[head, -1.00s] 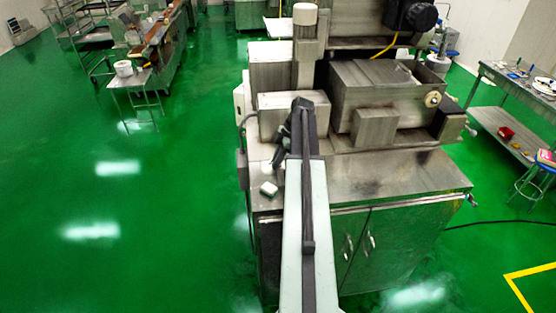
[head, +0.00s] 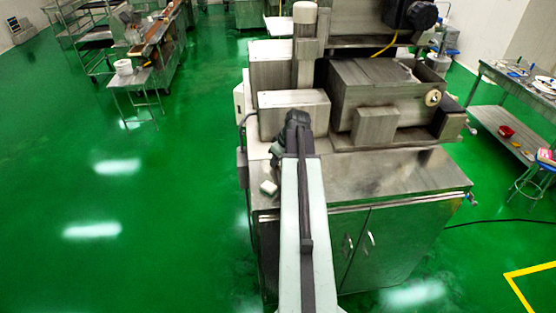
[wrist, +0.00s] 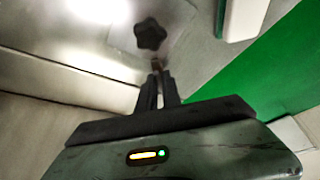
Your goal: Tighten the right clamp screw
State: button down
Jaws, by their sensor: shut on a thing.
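A black star-shaped knob (wrist: 150,33) stands on the metal surface in the wrist view, just beyond my fingertips. My gripper (wrist: 157,74) has its two dark fingers close together, shut on a small brownish piece (wrist: 156,64) between the knob and the fingers. I cannot tell whether this piece is the right clamp screw or joins the knob. In the head view my gripper (head: 278,150) is over the left part of the machine's top, largely hidden by my arm. No clamp screw can be made out there.
The steel machine (head: 400,180) stands ahead, with a raised metal block (head: 293,110) near my arm. A small pale block (head: 268,188) sits at its left front edge. A steel table (head: 505,90) is at the right.

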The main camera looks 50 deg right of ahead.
jog(key=m, duration=0.1)
jog(key=m+h, duration=0.1)
jog(key=m, duration=0.3)
jog(key=shift+w+a+h, duration=0.15)
jog(key=shift+a+h, duration=0.1)
jog(key=shift+h, duration=0.15)
dwell(0.3)
jog(key=c, duration=1.5)
grip_release()
jog(key=shift+r, duration=0.1)
jog(key=p+v, duration=0.7)
jog(key=shift+a+r, duration=0.1)
jog(key=shift+r, duration=0.25)
